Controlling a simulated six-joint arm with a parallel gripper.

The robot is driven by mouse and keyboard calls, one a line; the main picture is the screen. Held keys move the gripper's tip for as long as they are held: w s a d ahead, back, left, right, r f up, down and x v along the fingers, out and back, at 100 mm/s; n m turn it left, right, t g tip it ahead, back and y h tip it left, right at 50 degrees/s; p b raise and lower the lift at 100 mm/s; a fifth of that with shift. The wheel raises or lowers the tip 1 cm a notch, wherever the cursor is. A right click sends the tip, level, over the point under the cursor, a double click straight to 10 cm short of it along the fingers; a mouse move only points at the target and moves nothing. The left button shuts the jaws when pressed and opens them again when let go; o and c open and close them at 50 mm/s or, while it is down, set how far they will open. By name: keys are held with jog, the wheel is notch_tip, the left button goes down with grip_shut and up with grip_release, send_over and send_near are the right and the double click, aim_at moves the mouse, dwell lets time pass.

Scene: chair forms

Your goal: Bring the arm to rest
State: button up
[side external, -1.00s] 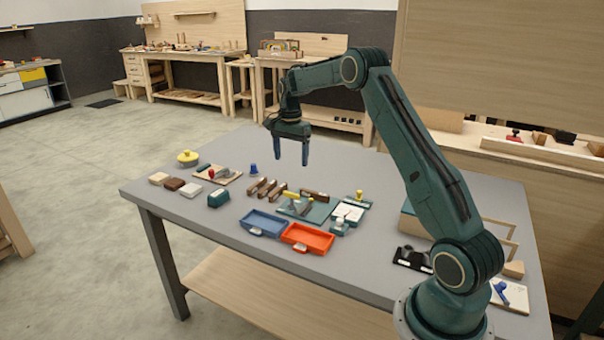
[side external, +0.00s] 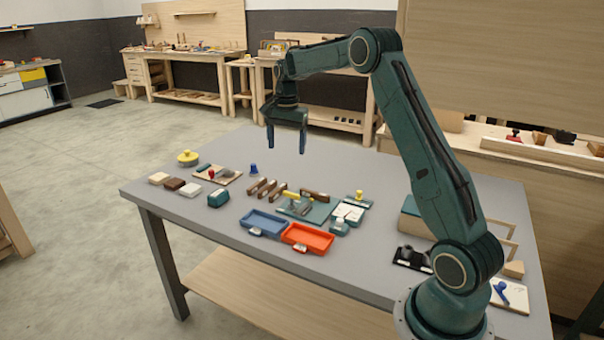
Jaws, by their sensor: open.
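My gripper (side external: 286,138) hangs in the air above the far part of the grey table (side external: 400,285), fingers pointing down. Its two fingers are apart and nothing is between them. It is well clear of the objects below. On the table are a blue tray (side external: 265,222) and an orange tray (side external: 307,238) side by side at the near edge. Behind them lie several brown wooden pieces (side external: 262,189) and a teal board (side external: 308,211) with small parts on it.
A yellow round object (side external: 188,157), several small blocks (side external: 173,184) and a teal box (side external: 218,198) sit at the left. A black holder (side external: 412,259) and a board with a blue piece (side external: 509,295) lie near my base. The air around my gripper is free.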

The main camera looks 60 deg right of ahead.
jog(key=s+a+r+n+t, duration=0.1)
jog(key=s+a+r+n, duration=0.4)
jog(key=a, duration=0.4)
jog(key=s+a+r+n+t, duration=0.1)
jog(key=s+a+r+n, duration=0.2)
jog(key=s+a+r, duration=0.55)
jog(key=s+a+f+n+t, duration=0.1)
jog(key=s+a+n, duration=0.3)
jog(key=s, duration=0.4)
jog(key=s+a+f+n+t, duration=0.2)
jog(key=s+a+f+n, duration=0.1)
jog(key=s, duration=0.6)
jog(key=a+n, duration=0.1)
jog(key=a, duration=0.1)
jog(key=shift+s+a+f+n, duration=0.15)
jog(key=shift+a+f+n, duration=0.25)
